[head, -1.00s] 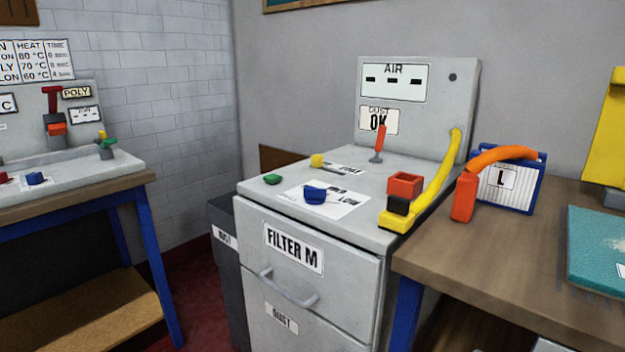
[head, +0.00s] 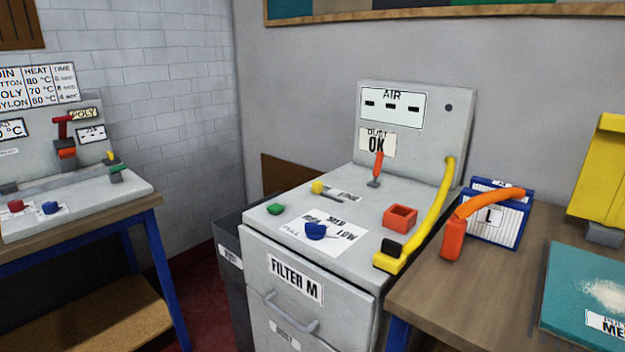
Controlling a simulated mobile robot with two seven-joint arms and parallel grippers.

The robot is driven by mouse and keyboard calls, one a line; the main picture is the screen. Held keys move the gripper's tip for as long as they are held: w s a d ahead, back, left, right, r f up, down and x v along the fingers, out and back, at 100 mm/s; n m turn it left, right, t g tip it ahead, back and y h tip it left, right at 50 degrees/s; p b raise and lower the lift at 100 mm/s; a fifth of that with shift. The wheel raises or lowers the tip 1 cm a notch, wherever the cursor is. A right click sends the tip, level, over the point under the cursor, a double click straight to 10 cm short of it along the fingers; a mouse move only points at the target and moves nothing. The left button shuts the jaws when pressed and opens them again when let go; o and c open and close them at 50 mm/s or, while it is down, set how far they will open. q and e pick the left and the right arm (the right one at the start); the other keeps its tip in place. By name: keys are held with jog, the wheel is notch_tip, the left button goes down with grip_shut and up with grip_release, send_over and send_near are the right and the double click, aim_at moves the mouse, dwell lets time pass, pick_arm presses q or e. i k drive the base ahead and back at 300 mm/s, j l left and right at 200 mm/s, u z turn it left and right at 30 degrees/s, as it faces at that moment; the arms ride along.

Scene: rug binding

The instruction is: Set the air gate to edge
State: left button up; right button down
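A grey cabinet (head: 262,226) marked FILTER M has an AIR panel (head: 356,140) at its back, with dashes on its display and a DUST sign reading OK. On its top, an orange-handled lever (head: 378,170) stands nearly upright in front of the panel. A yellow knob (head: 317,187) sits beside a small label (head: 345,196) whose words I cannot read clearly. A blue dial (head: 315,231) sits on a white plate (head: 342,244) where LOW is legible. I cannot tell for certain which control is the air gate. Neither gripper is in view.
An orange nozzle (head: 455,238) and pleated filter L (head: 508,219) stand on the right bench (head: 480,295). Another machine (head: 80,196) stands at left.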

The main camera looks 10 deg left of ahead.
aim_at(318, 186)
jog(key=i+j, duration=0.2)
jog(key=j, duration=0.15)
jog(key=i+j+z, duration=0.1)
jog(key=i+j, duration=0.15)
jog(key=j, duration=0.15)
jog(key=i+j, duration=0.2)
jog(key=j, duration=0.2)
jog(key=i+j, duration=0.2)
jog(key=j, duration=0.15)
jog(key=i+j+z, duration=0.1)
jog(key=j, duration=0.3)
jog(key=i+j, duration=0.3)
jog(key=j+z, duration=0.05)
jog(key=j, duration=0.05)
